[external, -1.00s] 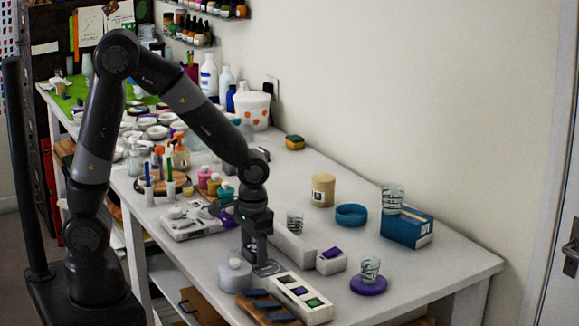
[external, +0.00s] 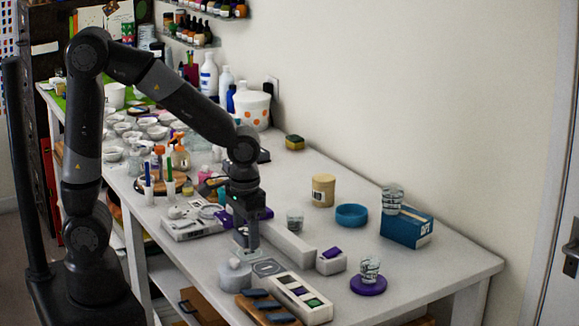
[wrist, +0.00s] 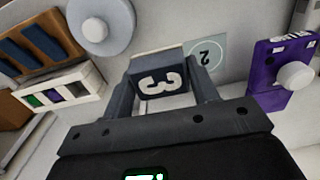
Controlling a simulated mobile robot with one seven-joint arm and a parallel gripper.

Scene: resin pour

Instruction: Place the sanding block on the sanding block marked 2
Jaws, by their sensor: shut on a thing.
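My gripper (wrist: 166,95) is shut on a dark blue sanding block (wrist: 158,86) with a white 3 on its face and a pale layer along its top edge. The wrist view shows a finger on each side of it.
A purple box (wrist: 270,85) lies on the other side.

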